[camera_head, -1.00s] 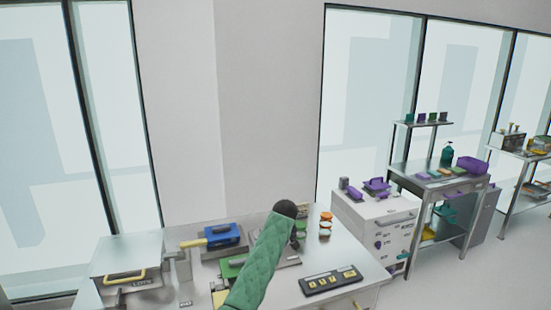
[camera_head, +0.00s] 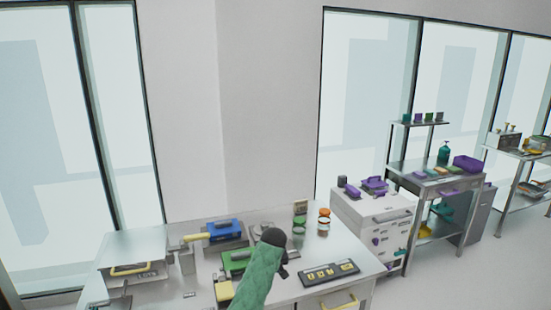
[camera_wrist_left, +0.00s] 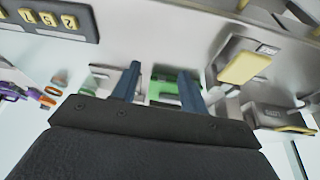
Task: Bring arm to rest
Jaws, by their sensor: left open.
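My left arm, in a green quilted sleeve, rises from the bottom of the head view. Its dark left gripper (camera_head: 273,240) is over the workbench (camera_head: 330,245), and its fingers are hard to make out there. In the left wrist view the left gripper (camera_wrist_left: 160,82) shows two blue fingers spread apart with nothing held between them. A green item (camera_wrist_left: 175,85) shows beyond and between the fingers, apart from them as far as I can see. My right gripper is in neither view.
The bench holds a green item (camera_head: 235,263), a blue case (camera_head: 223,230), a number panel (camera_head: 328,273), orange-lidded jars (camera_head: 324,220) and a metal box (camera_head: 135,255) at left. A white drawer cabinet (camera_head: 385,235) and a shelved cart (camera_head: 440,185) stand at right.

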